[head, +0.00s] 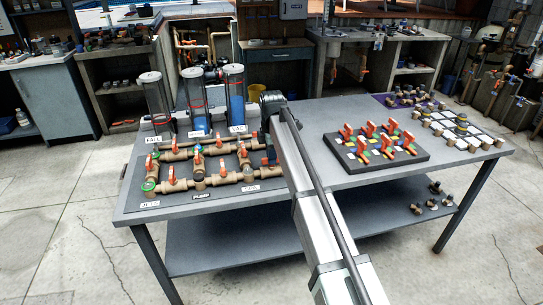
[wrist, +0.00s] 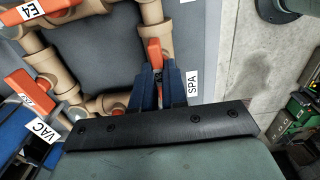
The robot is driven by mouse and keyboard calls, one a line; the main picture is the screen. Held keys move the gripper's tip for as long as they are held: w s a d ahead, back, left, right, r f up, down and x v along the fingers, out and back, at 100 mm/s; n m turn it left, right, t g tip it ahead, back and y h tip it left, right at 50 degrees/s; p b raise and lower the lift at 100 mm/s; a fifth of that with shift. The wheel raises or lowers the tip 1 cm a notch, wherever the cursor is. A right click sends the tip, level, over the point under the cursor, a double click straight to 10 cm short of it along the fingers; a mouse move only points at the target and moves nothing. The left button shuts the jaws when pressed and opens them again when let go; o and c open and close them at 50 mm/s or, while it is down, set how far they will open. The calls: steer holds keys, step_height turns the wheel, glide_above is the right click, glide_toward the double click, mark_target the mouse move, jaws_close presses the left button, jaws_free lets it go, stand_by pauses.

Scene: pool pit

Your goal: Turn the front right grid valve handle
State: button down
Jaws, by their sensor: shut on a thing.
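The pipe grid (head: 200,182) of tan fittings with orange valve handles lies on the left part of the table. In the wrist view, my gripper (wrist: 160,72) has its blue fingers closed on an orange handle (wrist: 154,50) beside the SPA label (wrist: 192,80). The handle's upper part shows beyond the fingertips; its lower part is hidden between them. In the head view the SPA label (head: 251,188) lies at the grid's front right corner. My arm covers the grid's right edge there, and the held handle is not clearly visible.
Other orange handles stand close by, such as one near the VAC label (wrist: 40,130). Clear upright cylinders (head: 235,95) stand behind the grid. A dark board with red-handled valves (head: 368,130) lies right of my arm.

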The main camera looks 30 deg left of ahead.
steer(key=shift+m, duration=0.4)
steer(key=m, duration=0.3)
steer(key=shift+m, duration=0.4)
steer(key=m, duration=0.9)
steer(key=shift+m, duration=2.2)
steer(key=c, duration=1.2)
jaws_free()
steer(key=shift+o, duration=0.2)
